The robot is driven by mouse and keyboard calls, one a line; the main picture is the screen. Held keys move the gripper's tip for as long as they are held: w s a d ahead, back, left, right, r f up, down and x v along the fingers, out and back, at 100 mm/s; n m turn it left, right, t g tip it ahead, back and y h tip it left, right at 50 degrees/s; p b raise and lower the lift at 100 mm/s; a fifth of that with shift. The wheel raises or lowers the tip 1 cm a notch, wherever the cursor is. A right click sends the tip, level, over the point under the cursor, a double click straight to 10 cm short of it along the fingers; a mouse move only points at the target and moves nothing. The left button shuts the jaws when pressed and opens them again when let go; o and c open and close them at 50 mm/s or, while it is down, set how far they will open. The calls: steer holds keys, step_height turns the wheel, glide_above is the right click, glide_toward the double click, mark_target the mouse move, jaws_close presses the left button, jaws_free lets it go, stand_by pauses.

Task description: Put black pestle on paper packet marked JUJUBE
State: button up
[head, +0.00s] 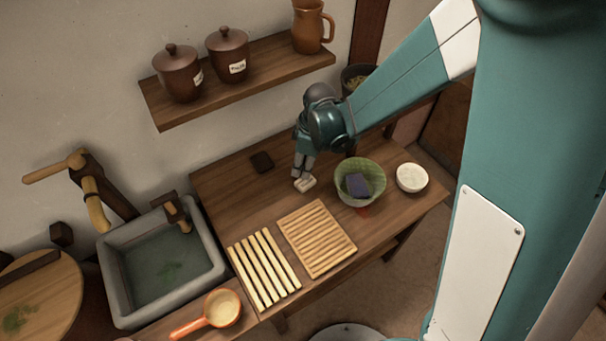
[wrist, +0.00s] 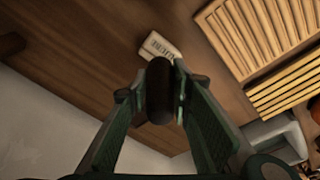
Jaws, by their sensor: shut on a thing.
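My gripper (wrist: 158,98) is shut on the black pestle (wrist: 160,85), which sits between its two fingers in the wrist view. The pale paper packet (wrist: 157,46) lies on the wooden table just beyond the pestle's end, with dark lettering too small to read surely. In the head view my gripper (head: 303,167) points down over the packet (head: 305,184), near the table's middle. The pestle is hard to make out there, mostly hidden by the fingers. I cannot tell whether the pestle touches the packet.
A green bowl (head: 345,196) holding a dark blue block (head: 358,186) stands right of the packet, with a white bowl (head: 411,178) farther right. A slatted wooden board (head: 317,238) lies in front. A wall shelf (head: 240,85) holds jars above.

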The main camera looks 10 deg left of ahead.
steer(key=shift+f, duration=0.2)
steer(key=shift+f+b, duration=0.35)
steer(key=shift+f, duration=1.45)
steer(key=shift+f, duration=0.15)
steer(key=o, duration=0.9)
steer(key=shift+d+r+p, duration=0.3)
steer(key=shift+r+p, duration=0.05)
steer(key=shift+r, duration=1.7)
steer(key=shift+d+r+p, duration=0.3)
steer(key=shift+r, duration=1.75)
steer(key=shift+d+r+p, duration=0.3)
steer(key=shift+r+p, duration=0.05)
steer(key=shift+r, duration=1.7)
